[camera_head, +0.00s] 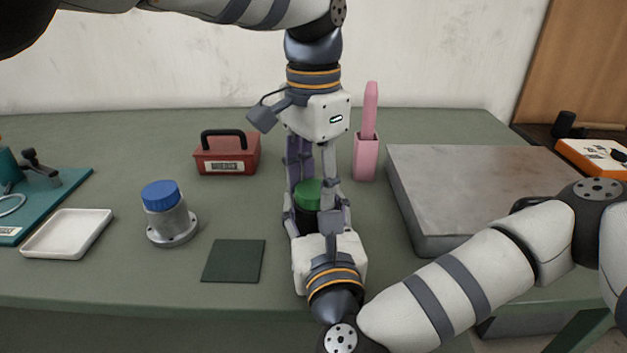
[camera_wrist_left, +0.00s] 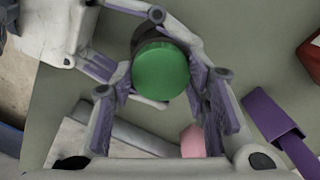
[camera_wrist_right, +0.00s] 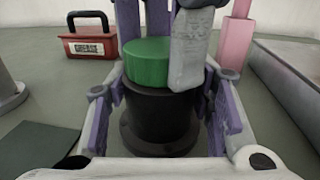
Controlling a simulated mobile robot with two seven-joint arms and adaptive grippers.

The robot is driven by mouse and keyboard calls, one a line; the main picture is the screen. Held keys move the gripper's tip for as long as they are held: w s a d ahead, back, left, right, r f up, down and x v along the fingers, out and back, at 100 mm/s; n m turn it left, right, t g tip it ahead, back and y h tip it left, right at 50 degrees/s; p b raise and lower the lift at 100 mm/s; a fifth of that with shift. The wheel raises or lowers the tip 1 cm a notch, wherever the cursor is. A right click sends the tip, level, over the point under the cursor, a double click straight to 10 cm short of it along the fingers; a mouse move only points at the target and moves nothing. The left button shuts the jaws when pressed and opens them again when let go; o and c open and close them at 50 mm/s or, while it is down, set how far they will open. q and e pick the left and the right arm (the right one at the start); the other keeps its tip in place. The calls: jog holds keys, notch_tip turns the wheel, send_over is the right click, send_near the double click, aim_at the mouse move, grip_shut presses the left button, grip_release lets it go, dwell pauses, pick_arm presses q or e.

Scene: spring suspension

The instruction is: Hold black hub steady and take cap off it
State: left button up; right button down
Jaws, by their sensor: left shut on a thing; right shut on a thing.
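The black hub (camera_wrist_right: 158,115) stands upright on the table with a round green cap (camera_head: 308,193) on its top. The cap shows from above in the left wrist view (camera_wrist_left: 160,70). My left gripper (camera_head: 312,192) reaches down from above with its fingers on either side of the cap and is shut on it. My right gripper (camera_head: 312,220) comes in low from the front, its fingers on both sides of the hub, and is shut on the hub. In the head view the fingers hide most of the hub. The hub's wide base flange shows in the right wrist view.
A grey hub with a blue cap (camera_head: 168,212), a dark square mat (camera_head: 233,261) and a white tray (camera_head: 68,233) lie to the left. A red grease box (camera_head: 226,154) and pink holder (camera_head: 366,155) stand behind. A grey metal slab (camera_head: 480,190) is at right.

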aim_at(313, 188)
pick_arm(q)
jog(key=shift+r, duration=0.15)
jog(key=shift+r, duration=0.95)
jog(key=shift+r, duration=0.1)
jog(key=shift+r, duration=1.9)
pick_arm(e)
jog(key=c, duration=0.7)
grip_release()
